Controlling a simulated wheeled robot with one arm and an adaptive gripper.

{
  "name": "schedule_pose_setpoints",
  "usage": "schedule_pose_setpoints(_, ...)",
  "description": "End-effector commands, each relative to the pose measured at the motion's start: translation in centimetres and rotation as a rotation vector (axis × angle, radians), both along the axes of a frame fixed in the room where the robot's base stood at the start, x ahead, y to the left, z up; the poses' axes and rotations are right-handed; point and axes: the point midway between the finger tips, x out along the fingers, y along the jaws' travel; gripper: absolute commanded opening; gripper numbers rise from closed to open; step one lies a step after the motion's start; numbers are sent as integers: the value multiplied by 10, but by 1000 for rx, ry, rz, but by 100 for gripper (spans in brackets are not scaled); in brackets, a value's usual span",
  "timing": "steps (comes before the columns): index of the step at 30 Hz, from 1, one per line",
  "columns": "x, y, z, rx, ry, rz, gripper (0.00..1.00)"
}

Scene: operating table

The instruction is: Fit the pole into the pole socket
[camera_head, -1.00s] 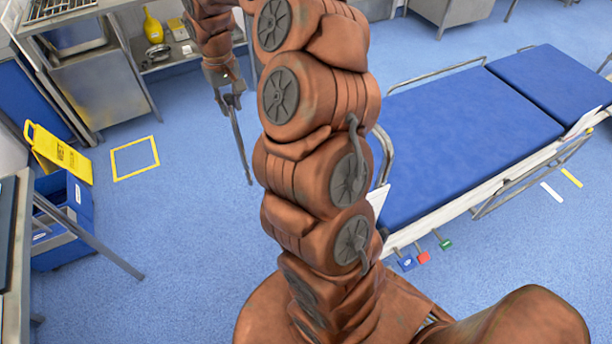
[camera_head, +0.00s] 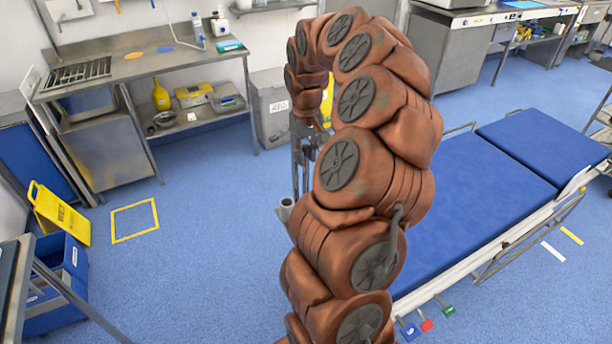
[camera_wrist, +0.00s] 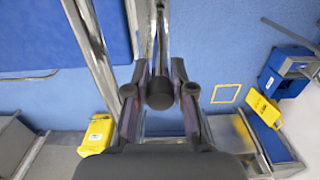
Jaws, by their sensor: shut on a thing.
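My gripper (camera_head: 304,165) points down beside the arm in the head view. In the wrist view my gripper (camera_wrist: 160,90) is shut on the pole, a thin grey metal rod (camera_wrist: 161,42) with a dark round end between the fingers. The rod runs away from the fingers toward the top of that view. In the head view the pole (camera_head: 295,170) hangs near upright. A short grey tube that looks like the pole socket (camera_head: 286,208) shows just below, left of my arm. I cannot tell whether the pole's lower end is in, above or behind it.
The blue operating table (camera_head: 475,205) stands right of my arm. A steel counter (camera_head: 150,70) is at the back left. A yellow caution sign (camera_head: 62,214) and a blue bin (camera_head: 55,285) stand at the left. The floor between them and the arm is clear.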

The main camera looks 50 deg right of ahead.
Motion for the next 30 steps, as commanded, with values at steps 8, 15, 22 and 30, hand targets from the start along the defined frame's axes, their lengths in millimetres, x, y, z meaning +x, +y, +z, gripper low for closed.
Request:
schedule_pose_setpoints(8,-1,1,-24,2,5,1,0)
schedule_pose_setpoints(15,-1,1,-53,2,5,1,0)
schedule_pose_setpoints(22,0,1,-57,-1,0,1,0)
schedule_pose_setpoints(30,0,1,-60,0,0,1,28)
